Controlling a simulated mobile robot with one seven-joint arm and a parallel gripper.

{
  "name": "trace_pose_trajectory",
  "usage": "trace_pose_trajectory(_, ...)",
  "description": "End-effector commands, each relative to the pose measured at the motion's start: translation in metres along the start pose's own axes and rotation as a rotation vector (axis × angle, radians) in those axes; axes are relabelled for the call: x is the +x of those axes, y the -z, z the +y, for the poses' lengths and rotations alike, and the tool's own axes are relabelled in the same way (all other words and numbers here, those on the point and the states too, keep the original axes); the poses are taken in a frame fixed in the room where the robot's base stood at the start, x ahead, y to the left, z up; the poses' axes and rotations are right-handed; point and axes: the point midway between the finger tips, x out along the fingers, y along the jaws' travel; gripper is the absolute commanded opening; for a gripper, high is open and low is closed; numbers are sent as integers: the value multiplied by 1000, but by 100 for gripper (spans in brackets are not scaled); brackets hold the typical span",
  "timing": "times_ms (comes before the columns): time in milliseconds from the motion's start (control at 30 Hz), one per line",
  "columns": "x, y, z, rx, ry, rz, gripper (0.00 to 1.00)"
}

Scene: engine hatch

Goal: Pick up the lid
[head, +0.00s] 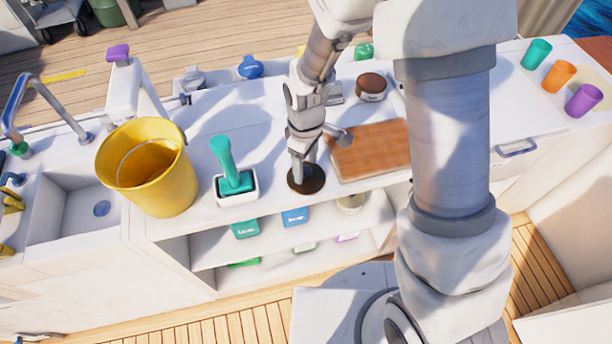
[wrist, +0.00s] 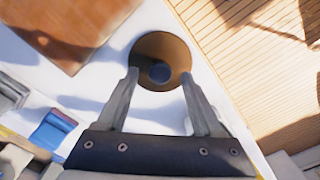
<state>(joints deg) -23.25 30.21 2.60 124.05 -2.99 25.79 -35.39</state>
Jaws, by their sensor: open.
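The lid (head: 318,181), a round brown disc with a darker middle, lies on the white counter near its front edge, left of the wooden board. In the wrist view the lid (wrist: 162,42) shows a brown face and a small dark round centre. My gripper (head: 299,178) points down over the lid and partly hides it in the head view. In the wrist view my gripper (wrist: 160,76) is open, with its fingertips near the two sides of the lid. I cannot tell whether the fingers touch it.
A wooden board (head: 368,151) lies just right of the lid. A teal-handled tool in a white holder (head: 237,190) and a yellow bucket (head: 152,170) stand to the left. A brown-topped jar (head: 371,87) stands behind the board. Open shelves (head: 290,245) lie below the counter edge.

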Motion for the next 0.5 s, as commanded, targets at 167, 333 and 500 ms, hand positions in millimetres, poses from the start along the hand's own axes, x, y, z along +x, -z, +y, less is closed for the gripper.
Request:
trace_pose_trajectory(167, 16, -1, 0, 0, 1, -1, 68)
trace_pose_trajectory(333, 17, 0, 0, 0, 0, 0, 68)
trace_pose_trajectory(500, 16, 0, 0, 0, 0, 0, 46)
